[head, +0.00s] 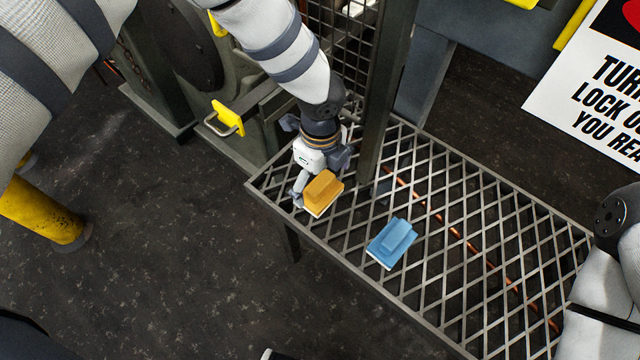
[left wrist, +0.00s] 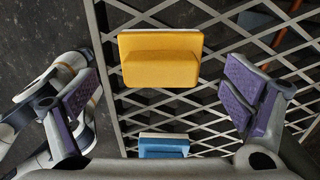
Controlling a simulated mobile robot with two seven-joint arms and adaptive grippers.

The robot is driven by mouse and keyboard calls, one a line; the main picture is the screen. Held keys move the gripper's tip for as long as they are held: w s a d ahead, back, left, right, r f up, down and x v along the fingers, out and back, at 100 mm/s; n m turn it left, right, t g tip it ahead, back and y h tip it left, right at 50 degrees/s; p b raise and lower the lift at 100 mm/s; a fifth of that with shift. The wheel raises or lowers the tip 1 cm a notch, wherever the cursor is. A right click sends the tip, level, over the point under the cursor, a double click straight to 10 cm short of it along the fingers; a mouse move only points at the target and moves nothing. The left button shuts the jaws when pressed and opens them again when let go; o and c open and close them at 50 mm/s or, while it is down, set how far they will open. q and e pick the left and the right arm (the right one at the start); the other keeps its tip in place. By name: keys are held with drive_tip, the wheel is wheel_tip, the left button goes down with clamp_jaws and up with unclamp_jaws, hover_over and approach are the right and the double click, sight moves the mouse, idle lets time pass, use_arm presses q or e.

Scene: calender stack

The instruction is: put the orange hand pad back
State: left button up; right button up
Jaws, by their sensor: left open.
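The orange hand pad (head: 323,190), a block with a raised grip and a pale base, is at the left end of the metal grating (head: 455,215), apparently lying on it. My left gripper (head: 318,172) is open just behind the pad, partly overlapping it in the head view. In the left wrist view the orange pad (left wrist: 160,60) shows above the gap between the spread purple fingers (left wrist: 160,95), and neither finger visibly touches it. My right arm shows at the right edge of the head view; its gripper is out of sight.
A blue hand pad (head: 391,243) of similar shape lies on the grating, right of the orange one. A dark upright post (head: 385,100) stands close to my left gripper. A yellow-tabbed handle (head: 228,118) sticks out at left. The grating's right part is clear.

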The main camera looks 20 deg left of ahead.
sight(321, 183)
use_arm(q)
wheel_tip(321, 183, up, 9)
drive_tip(key=shift+f+p, duration=0.15)
drive_tip(key=shift+p, duration=0.35)
drive_tip(key=s+f+n+g+h, duration=0.15)
drive_tip(key=s+f+n, duration=0.4)
drive_tip(key=s, duration=0.55)
drive_tip(key=s+f+n+g+h, duration=0.1)
drive_tip(key=s+f+n+g, duration=0.25)
drive_tip(key=s+f, duration=0.55)
drive_tip(key=s+a+r+n, duration=0.1)
drive_tip(key=s+a+n, duration=0.2)
drive_tip(key=s, duration=0.5)
drive_tip(key=s+a+r+n+y, duration=0.1)
drive_tip(key=s+a+n, duration=0.2)
drive_tip(key=s+n, duration=0.3)
drive_tip(key=s+a+r+n+y, duration=0.1)
drive_tip(key=s+a+n, duration=0.2)
drive_tip(key=s, duration=0.7)
drive_tip(key=shift+a+n, duration=0.35)
drive_tip(key=shift+n, duration=0.35)
